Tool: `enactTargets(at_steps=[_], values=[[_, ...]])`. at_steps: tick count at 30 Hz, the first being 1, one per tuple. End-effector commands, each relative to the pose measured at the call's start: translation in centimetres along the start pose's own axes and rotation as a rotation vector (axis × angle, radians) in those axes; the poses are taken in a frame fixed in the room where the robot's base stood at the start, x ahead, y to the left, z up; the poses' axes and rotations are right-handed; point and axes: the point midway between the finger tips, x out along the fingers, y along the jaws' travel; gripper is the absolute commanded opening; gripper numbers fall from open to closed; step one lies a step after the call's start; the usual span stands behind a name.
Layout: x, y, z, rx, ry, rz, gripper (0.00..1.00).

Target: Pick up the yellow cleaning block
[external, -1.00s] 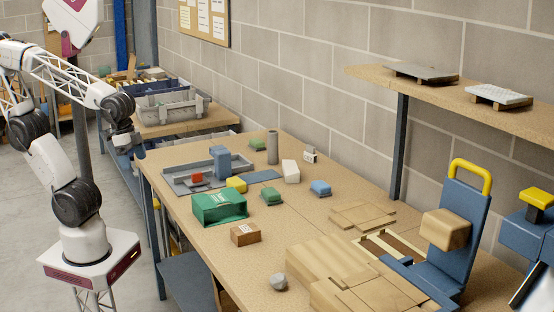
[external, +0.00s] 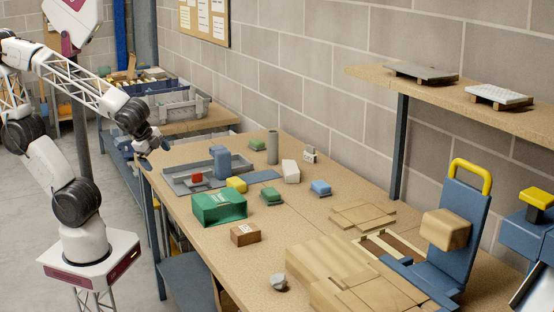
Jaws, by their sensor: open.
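The yellow cleaning block (external: 236,185) sits on the wooden table just right of the grey tray, behind the green box. It looks small and its lower front is partly hidden by the green box. My gripper (external: 154,150) is at the far left edge of the table, above the surface and beyond the tray's left end. It is open and empty, well to the left of the yellow block and apart from it.
A grey tray (external: 178,187) holds a red block (external: 196,178) and a blue upright block (external: 220,162). A green box (external: 219,209) stands in front of the yellow block. A green block (external: 271,196), a white block (external: 290,171) and a blue block (external: 320,187) lie to the right.

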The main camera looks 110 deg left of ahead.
Motion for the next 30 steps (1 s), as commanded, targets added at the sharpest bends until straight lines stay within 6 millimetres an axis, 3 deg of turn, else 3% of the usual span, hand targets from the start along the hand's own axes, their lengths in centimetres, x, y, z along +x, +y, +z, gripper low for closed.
enactTargets(at_steps=[15, 30], values=[[7.5, -9.7, -1.3, 0.536, -0.137, -0.398, 1.00], [15.7, -15.4, -3.3, 1.143, -0.295, -0.643, 1.00]])
